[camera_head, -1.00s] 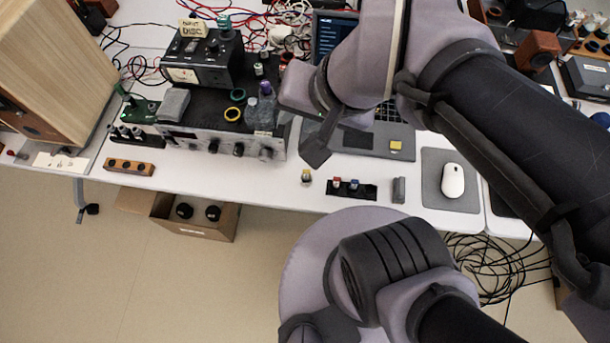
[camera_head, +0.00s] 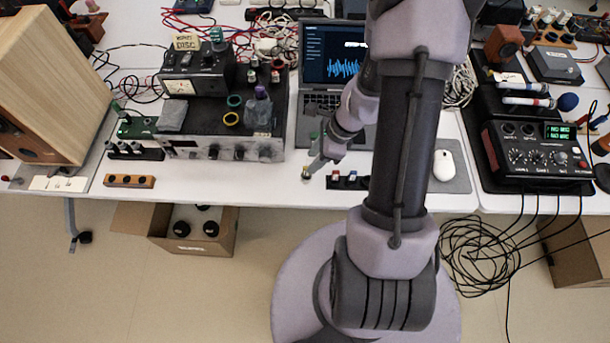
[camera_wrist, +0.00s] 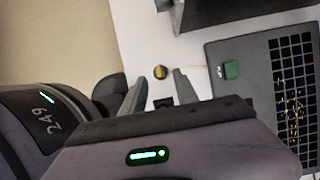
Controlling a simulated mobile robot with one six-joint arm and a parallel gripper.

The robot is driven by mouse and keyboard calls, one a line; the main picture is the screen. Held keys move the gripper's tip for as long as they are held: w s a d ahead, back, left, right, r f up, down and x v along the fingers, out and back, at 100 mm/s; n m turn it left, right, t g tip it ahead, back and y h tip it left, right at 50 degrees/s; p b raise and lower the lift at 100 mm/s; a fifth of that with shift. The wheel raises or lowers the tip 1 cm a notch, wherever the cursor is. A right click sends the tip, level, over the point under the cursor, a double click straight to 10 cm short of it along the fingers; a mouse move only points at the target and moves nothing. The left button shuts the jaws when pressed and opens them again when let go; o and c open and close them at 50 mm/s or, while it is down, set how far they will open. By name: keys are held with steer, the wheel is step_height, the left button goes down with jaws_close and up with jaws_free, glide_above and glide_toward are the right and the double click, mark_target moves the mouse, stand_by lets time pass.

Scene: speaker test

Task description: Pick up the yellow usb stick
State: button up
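A small upright piece with a yellowish top, which I take for the yellow usb stick (camera_head: 306,174), stands on the white table near its front edge. In the wrist view it shows as a small round yellow-brown top (camera_wrist: 160,72). My gripper (camera_head: 314,167) reaches down close beside it, on its right in the head view. In the wrist view my gripper (camera_wrist: 158,78) is open, its two fingers on either side of the yellow top, which lies around the tips. I cannot tell whether either finger touches it.
A black holder (camera_head: 338,183) with small coloured pieces lies just right of my gripper. The open laptop (camera_head: 322,102) is behind my arm, with a green piece (camera_wrist: 231,69) on it. A silver amplifier (camera_head: 200,148) stands to the left. A white mouse (camera_head: 444,166) lies to the right.

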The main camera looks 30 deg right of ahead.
mark_target(306, 167)
steer(key=b+x, duration=0.3)
steer(key=x, duration=0.3)
steer(key=shift+s+b, duration=0.1)
steer(key=shift+b, duration=0.2)
steer(key=shift+r, duration=0.1)
jaws_close()
